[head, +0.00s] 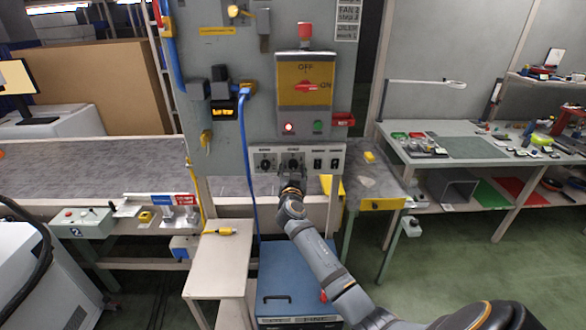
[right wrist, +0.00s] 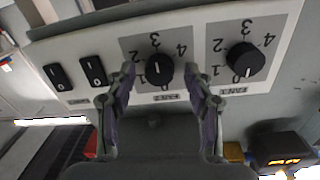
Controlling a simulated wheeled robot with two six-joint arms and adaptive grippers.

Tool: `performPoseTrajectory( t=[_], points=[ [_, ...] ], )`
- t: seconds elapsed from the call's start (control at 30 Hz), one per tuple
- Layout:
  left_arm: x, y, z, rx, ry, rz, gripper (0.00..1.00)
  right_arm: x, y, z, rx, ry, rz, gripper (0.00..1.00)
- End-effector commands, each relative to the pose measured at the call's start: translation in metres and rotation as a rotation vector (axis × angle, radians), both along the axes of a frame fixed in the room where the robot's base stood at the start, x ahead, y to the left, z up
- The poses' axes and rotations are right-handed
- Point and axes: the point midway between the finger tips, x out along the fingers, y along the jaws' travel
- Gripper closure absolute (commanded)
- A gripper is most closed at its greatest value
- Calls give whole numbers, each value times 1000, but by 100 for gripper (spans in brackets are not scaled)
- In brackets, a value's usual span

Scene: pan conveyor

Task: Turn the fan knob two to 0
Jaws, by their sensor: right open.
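The fan 2 knob (right wrist: 159,69) is a round black knob with a white pointer on a grey dial, seen upside down in the right wrist view. I cannot tell which number its pointer marks. In the head view it is the second knob (head: 294,164) on the panel. My right gripper (right wrist: 160,78) is open and empty, its fingertips either side of this knob; contact cannot be told. In the head view the right gripper (head: 291,184) is just below the knob. My left gripper is not in view.
The fan 1 knob (right wrist: 246,61) is beside it, its pointer near 0. Two black rocker switches (right wrist: 94,71) are on the other side. Above the panel is a yellow OFF/ON box (head: 305,85) with a red handle. A blue cable (head: 247,165) hangs left of the panel.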

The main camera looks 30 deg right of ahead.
Motion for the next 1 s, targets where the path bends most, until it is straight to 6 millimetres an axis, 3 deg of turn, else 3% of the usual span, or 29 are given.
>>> performPoseTrajectory(
  t=[0.13,0.5,1.0],
  points=[
    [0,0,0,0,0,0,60,0,0,0,0,0,0,50],
    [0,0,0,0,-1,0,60,0,0,0,-1,1,0,100],
    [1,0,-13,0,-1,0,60,0,0,-3,-121,74,-1,100]
  ],
)
